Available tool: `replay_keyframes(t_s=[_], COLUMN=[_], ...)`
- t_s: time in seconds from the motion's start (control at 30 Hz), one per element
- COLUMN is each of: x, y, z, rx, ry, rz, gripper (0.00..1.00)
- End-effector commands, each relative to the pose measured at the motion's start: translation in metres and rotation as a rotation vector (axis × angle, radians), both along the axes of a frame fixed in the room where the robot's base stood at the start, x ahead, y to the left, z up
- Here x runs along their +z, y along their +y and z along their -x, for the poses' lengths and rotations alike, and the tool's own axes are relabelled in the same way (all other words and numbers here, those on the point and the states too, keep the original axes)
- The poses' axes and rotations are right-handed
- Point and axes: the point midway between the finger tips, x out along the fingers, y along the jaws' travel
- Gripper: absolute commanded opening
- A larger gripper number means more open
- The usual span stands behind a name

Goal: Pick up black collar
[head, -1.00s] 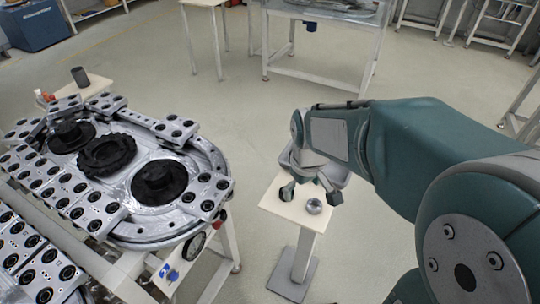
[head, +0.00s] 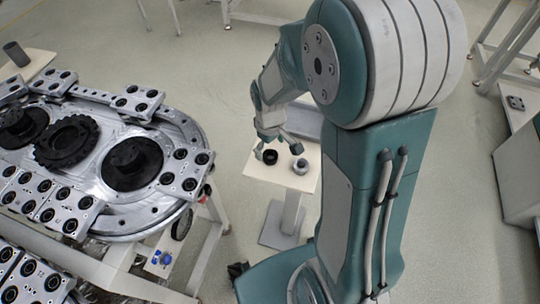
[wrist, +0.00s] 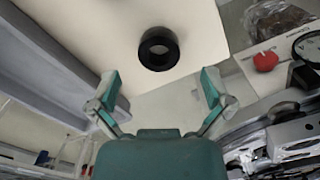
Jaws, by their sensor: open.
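The black collar (head: 268,156) is a short dark ring on the pale top of a small pedestal stand (head: 290,183) in the head view. In the wrist view the black collar (wrist: 158,63) lies near the top centre on the pale surface, with its hole facing the camera. My gripper (head: 277,146) is over the stand, just above the collar. In the wrist view my gripper (wrist: 161,84) has its two fingers spread wide with nothing between them. The collar is beyond the fingertips and apart from them.
The track table (head: 150,215), with black gears and bearing blocks, stands to the left. A dark cylinder (head: 15,53) is at far left.

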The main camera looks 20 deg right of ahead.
Motion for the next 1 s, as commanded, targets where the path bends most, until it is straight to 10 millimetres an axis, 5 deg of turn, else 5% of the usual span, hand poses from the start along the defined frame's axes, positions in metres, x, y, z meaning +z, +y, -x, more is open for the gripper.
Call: replay_keyframes(t_s=[0.2,0.47,0.5,0.57,0.7,1.0], x=[-0.031,-0.036,-0.035,-0.035,-0.035,-0.035], y=[0.0,0.0,0.0,0.0,0.0,0.0], z=[-0.002,-0.003,-0.003,-0.003,-0.003,-0.002], rx=[0.0,0.0,0.0,0.0,-0.001,0.0], ry=[0.004,0.0,0.0,0.0,0.0,0.001], rz=[0.0,0.0,0.0,0.0,0.0,0.0], gripper=[1.0,1.0,0.95,0.69,0.06,0.05])
